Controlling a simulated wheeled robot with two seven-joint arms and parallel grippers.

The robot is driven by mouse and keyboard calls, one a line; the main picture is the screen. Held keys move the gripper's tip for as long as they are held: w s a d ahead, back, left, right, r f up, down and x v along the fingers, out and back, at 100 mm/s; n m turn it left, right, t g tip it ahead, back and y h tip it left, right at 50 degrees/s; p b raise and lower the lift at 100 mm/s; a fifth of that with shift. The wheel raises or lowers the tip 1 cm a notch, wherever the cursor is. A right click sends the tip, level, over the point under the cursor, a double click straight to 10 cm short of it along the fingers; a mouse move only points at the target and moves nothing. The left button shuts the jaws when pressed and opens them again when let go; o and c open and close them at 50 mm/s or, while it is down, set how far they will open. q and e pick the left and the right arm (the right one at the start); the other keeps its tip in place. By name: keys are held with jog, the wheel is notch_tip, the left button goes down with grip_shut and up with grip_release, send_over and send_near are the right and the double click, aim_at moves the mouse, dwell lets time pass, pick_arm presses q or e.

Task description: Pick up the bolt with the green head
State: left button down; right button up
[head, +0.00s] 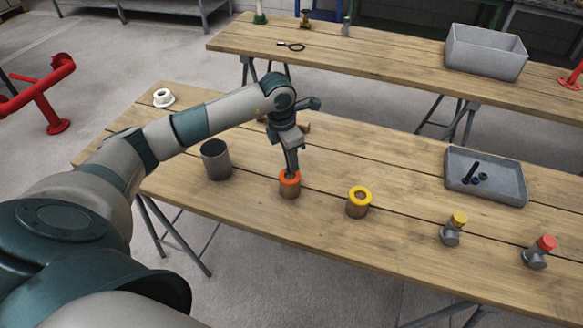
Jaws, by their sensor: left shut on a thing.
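No bolt with a green head shows clearly in the head view. My left gripper (291,171) points down at a brown cylinder with an orange ring (289,188) on the near table. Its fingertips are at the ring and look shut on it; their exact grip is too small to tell. A bolt with a yellow head (458,220) and a bolt with a red head (545,244) are on the table's right part. A brown cylinder with a yellow ring (358,203) stands between them and the gripper. My right gripper is not in view.
A grey cup (216,160) stands left of the gripper, and a white flanged part (163,98) sits at the far left. A grey tray (505,193) holds small dark parts. The far table (380,62) carries a grey bin (487,52).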

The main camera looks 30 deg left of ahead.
pick_arm(q)
jog(key=shift+w+r+b, duration=0.1)
jog(key=shift+r+b, duration=0.3)
jog(key=shift+r, duration=0.25)
jog(key=w+d+r+b, duration=0.4)
jog(key=d+r, duration=0.3)
jog(key=d, duration=0.4)
jog(key=shift+s, duration=0.1)
